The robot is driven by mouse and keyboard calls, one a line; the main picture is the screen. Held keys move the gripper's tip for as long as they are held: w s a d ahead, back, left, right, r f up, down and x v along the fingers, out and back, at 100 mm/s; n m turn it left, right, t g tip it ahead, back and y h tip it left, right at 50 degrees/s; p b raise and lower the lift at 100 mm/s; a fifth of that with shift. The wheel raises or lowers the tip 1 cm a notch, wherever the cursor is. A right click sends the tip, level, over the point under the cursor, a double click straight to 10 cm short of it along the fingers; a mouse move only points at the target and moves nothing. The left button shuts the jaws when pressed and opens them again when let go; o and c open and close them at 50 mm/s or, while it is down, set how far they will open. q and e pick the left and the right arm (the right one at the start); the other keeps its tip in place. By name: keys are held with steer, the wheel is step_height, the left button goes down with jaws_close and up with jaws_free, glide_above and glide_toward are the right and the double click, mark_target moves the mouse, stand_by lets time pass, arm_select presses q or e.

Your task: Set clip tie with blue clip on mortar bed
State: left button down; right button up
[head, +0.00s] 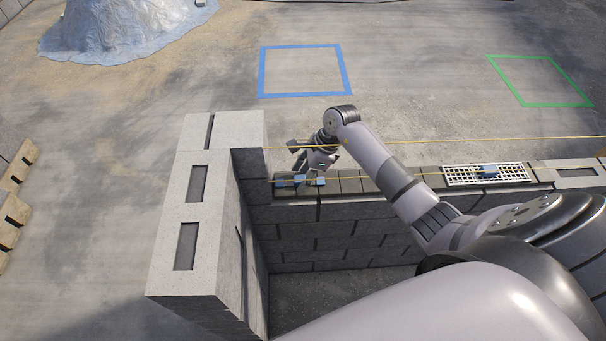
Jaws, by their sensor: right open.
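My right gripper (301,163) is open above the left end of the low wall, close to the corner with the tall block wall. Small light-blue clip pieces (299,179) lie just below its fingers on the dark mortar bed (350,186); one more blue piece (320,182) is just right of them. Whether the fingers touch any piece is too small to tell. The tie parts cannot be made out. A pale perforated strip (460,175) lies farther right on the wall, with another blue clip (487,171) on it. My left gripper is not in view.
The tall grey block wall (217,130) stands close left of my gripper. Yellow strings (480,139) run along the low wall. Blue (301,96) and green (522,104) floor outlines are empty. Wooden pallets (14,190) stand at far left, and a sheeted mound (120,25) at the back.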

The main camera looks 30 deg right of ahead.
steer(key=shift+d+r, duration=0.15)
steer(key=shift+r, duration=0.1)
steer(key=v, duration=1.1)
steer(key=shift+r, duration=0.25)
steer(key=shift+s, duration=0.15)
